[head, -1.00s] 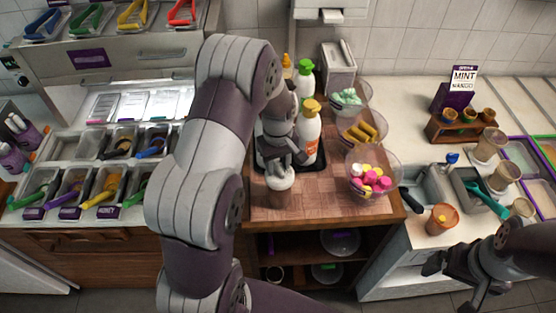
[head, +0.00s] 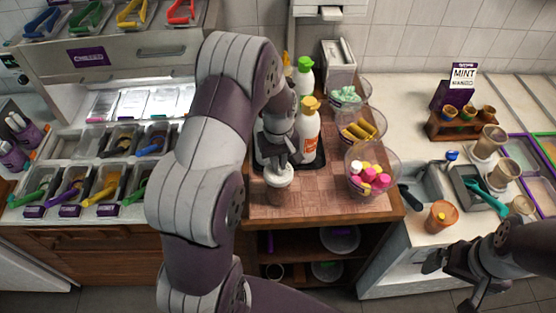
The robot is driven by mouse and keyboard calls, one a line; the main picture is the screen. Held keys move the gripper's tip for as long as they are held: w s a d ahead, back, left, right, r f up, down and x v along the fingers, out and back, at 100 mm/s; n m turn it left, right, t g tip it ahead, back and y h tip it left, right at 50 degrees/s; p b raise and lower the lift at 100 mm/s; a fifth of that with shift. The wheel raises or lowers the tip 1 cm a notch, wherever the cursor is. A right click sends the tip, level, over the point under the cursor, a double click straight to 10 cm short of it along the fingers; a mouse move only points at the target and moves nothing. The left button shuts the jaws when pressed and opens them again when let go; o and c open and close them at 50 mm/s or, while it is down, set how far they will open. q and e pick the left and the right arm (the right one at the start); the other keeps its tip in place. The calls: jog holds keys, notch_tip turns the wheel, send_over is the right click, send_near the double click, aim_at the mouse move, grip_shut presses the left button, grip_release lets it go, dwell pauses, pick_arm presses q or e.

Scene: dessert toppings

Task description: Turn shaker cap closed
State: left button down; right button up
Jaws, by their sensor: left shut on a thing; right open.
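A shaker (head: 279,190) with a whitish, pale cap (head: 279,172) stands upright on the wooden board near its front left. My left gripper (head: 280,163) comes down from above and is shut on the shaker cap. Its fingers hide part of the cap, so I cannot tell how far the cap is turned. My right gripper (head: 452,278) is open and empty at the lower right, in front of the white counter and well away from the shaker.
Sauce bottles (head: 308,130) stand on a dark tray just behind the shaker. A clear bowl of pink, white and yellow sweets (head: 372,172) is to the right. An orange cup (head: 441,217) stands on the right counter (head: 412,240). The front of the board (head: 320,205) is clear.

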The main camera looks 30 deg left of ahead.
pick_arm(q)
jog(key=m, duration=0.7)
jog(key=shift+w+d+m, duration=0.1)
jog(key=shift+m, duration=0.2)
dwell(1.0)
jog(key=c, duration=1.2)
grip_release()
jog(key=shift+o, duration=0.2)
notch_tip(320, 180, up, 13)
jog(key=b, duration=0.1)
jog(key=shift+d, duration=0.1)
